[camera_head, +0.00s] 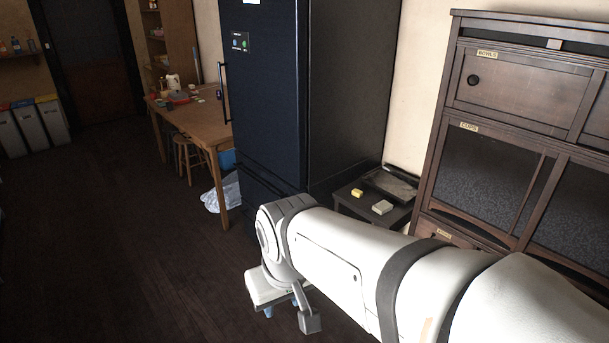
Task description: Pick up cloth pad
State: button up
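A small dark side table (347,202) stands between the fridge and the wooden cabinet. On it lie a small yellow block-like item (357,193) and a pale grey-beige flat item (382,207). Either could be the cloth pad; I cannot tell which from here. My gripper (290,312) hangs low at the end of my white arm, left of the side table and apart from both items. Its fingers are partly hidden by the wrist, so its opening is unclear. My arm hides the front lower part of the side table.
A dark tray-like object (392,184) lies at the back of the side table. The tall dark fridge (268,90) stands to its left and the cabinet (500,130) to its right. A wooden table (203,124) and stool (186,155) stand farther back. The left floor is clear.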

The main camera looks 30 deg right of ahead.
aim_at(382, 207)
jog(key=u, duration=0.05)
jog(key=i, duration=2.45)
jog(key=z, duration=3.15)
jog(key=i, duration=1)
jog(key=u, duration=0.05)
